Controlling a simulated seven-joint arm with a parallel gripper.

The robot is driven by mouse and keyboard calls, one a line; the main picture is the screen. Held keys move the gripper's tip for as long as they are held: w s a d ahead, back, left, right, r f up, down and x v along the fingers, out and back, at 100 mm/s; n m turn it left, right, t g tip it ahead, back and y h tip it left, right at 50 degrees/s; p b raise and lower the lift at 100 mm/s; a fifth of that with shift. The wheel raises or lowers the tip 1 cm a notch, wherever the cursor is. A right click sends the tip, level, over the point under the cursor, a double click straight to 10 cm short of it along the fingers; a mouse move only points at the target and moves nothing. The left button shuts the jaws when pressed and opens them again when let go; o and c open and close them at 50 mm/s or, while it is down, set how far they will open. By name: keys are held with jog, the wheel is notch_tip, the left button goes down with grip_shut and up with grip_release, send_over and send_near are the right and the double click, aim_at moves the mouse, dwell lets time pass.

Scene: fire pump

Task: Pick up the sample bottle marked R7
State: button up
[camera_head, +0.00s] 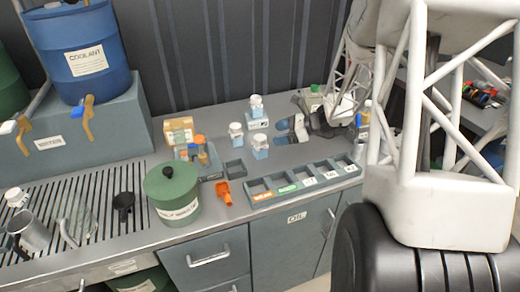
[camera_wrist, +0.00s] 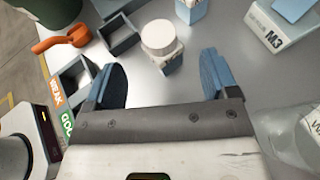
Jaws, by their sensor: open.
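Several small white-capped bottles with bluish bodies stand on the grey bench. One (camera_head: 260,147) is nearest my gripper (camera_head: 287,131), one (camera_head: 236,135) is farther left, and one (camera_head: 257,106) stands on a raised block. No bottle marking R7 can be read in either view. In the wrist view, the nearest bottle's white cap (camera_wrist: 158,37) lies ahead of my open gripper (camera_wrist: 160,72), roughly centred between the fingers. Nothing is held. A second bottle (camera_wrist: 190,9) is cut off at the top edge.
The block (camera_wrist: 282,25) is marked M3. A compartment tray (camera_head: 304,179) runs along the bench front. A small open box (camera_head: 235,168), an orange object (camera_head: 224,193), a green lidded pot (camera_head: 173,192) and a blue coolant drum (camera_head: 84,50) are left. A clear container (camera_wrist: 293,138) is beside my gripper.

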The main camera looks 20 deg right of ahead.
aim_at(259, 138)
jog(key=shift+x, duration=1.25)
jog(key=shift+a, duration=0.2)
jog(key=shift+x, duration=2.45)
jog(key=c, duration=1.2)
jog(key=shift+r, duration=0.15)
notch_tip(259, 138, up, 18)
jog(key=shift+c, duration=1.4)
